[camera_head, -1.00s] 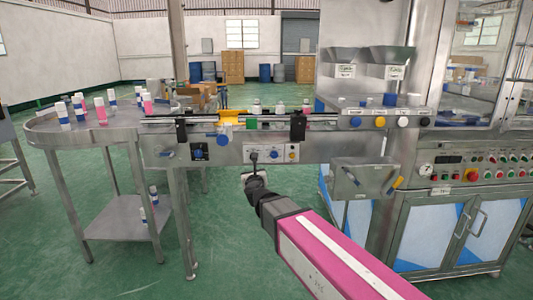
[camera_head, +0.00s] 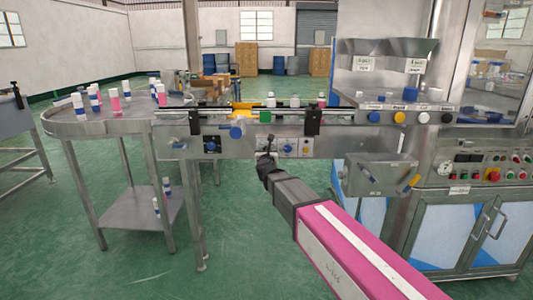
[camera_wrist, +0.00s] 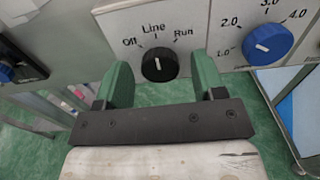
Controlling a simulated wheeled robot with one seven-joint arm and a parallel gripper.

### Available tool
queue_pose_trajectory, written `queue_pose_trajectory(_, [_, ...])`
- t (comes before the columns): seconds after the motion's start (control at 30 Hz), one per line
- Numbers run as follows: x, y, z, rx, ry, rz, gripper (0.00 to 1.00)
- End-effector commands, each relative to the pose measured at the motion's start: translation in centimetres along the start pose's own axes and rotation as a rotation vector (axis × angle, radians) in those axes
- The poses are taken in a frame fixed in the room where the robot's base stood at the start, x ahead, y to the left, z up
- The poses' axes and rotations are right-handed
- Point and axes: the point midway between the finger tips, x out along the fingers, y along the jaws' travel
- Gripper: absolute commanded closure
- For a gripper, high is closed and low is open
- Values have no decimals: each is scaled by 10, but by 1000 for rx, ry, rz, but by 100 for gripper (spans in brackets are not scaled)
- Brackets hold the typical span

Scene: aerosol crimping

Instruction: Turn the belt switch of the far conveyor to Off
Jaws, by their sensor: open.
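The belt switch (camera_wrist: 159,64) is a round black knob on a white panel, marked Off, Line and Run from left to right. Its short white mark points up, roughly at Line. My gripper (camera_wrist: 163,66) is open, with one green finger to the left of the knob and the other to the right. The knob lies between and just beyond the fingers, and I see no clear contact. In the head view my gripper (camera_head: 266,158) is in front of the conveyor's switch panel (camera_head: 306,147) and hides the knob.
A blue dial (camera_wrist: 268,45) with numbers sits right of the switch, close to the right finger. Another blue knob (camera_head: 212,145) is on a dark plate to the left. A round steel table (camera_head: 100,122) with bottles stands at left, and a steel box (camera_head: 372,174) hangs at right.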

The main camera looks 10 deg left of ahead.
Motion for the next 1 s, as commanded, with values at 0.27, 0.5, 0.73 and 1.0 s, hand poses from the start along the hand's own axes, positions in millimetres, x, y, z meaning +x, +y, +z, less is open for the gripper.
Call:
queue_pose_trajectory(0.27, [6,0,0,0,0,1,37])
queue_pose_trajectory(0.5, [6,0,0,0,0,1,87])
queue_pose_trajectory(0.73, [6,0,0,-8,0,1,86])
queue_pose_trajectory(1.0, [6,0,0,-108,1,1,86])
